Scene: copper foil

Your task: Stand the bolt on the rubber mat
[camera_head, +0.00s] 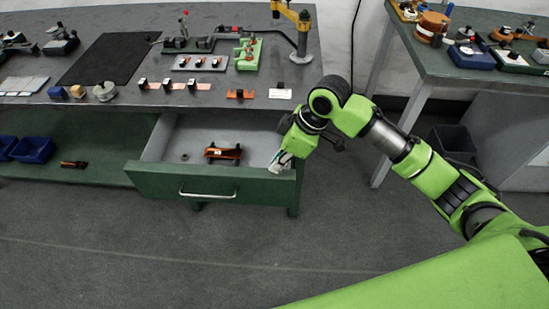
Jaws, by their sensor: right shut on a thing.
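The rubber mat (105,58) is a dark, flat rectangle on the left part of the workbench top, with its surface bare. My right gripper (280,161) points down at the right end of the open green drawer (180,183), near its front corner. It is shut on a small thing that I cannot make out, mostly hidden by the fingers. I cannot pick out the bolt with certainty. My left gripper is not in view.
In the drawer lie an orange and black piece (223,153) and a small ring (184,157). The bench (135,98) carries several fixtures, blocks and a yellow-topped stand (302,50). Blue bins (33,150) stand on the lower shelf. A second table (430,70) is at right.

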